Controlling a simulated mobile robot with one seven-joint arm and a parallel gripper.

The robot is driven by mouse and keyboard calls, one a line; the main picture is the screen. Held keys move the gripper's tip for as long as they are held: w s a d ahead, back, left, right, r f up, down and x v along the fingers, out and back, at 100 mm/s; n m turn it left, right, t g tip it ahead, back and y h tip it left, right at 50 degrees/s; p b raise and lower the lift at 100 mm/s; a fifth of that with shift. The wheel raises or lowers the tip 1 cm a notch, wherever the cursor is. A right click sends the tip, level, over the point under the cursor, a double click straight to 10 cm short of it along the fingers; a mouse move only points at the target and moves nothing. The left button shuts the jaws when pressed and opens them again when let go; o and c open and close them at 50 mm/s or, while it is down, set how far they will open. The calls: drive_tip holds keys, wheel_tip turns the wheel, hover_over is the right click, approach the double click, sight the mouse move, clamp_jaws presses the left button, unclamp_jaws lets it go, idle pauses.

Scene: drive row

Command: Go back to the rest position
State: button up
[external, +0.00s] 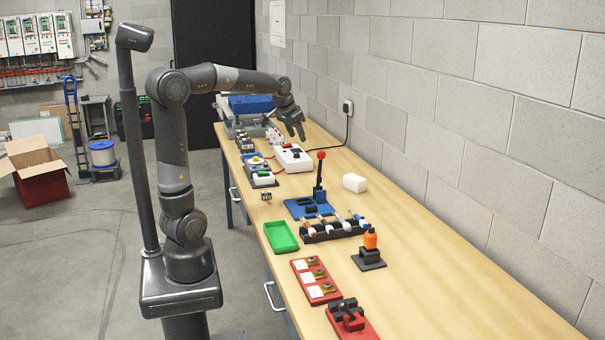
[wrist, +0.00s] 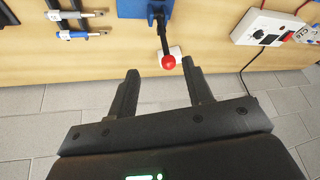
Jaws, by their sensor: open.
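My gripper (external: 293,124) hangs at the end of the outstretched arm, above the far half of the workbench (external: 430,273). In the wrist view my gripper (wrist: 160,90) shows two dark fingers spread apart with nothing between them. A lever with a red ball knob (wrist: 168,62) appears just beyond the fingertips in that view, apart from them. The same lever (external: 320,180) stands upright on a blue base (external: 300,207) in the external view.
A white box with a black knob (external: 293,157) is below my gripper. A small white block (external: 354,183), a green tray (external: 281,237), a black tool rack (external: 333,231), an orange-topped device (external: 370,250) and red fixtures (external: 315,281) stand nearer. The block wall (external: 450,110) borders the bench.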

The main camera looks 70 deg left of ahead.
drive_tip(key=s+d+f+m+h, duration=0.1)
drive_tip(key=s+d+f+m, duration=0.1)
drive_tip(key=s+d, duration=0.7)
drive_tip(key=s+d+f+m+t+h, duration=0.1)
drive_tip(key=s+d+f, duration=0.3)
drive_tip(key=s+d, duration=0.6)
drive_tip(key=d+m, duration=0.1)
drive_tip(key=d, duration=0.2)
drive_tip(key=shift+f+m+h, duration=0.3)
drive_tip(key=shift+f, duration=0.05)
drive_tip(key=shift+s, duration=0.1)
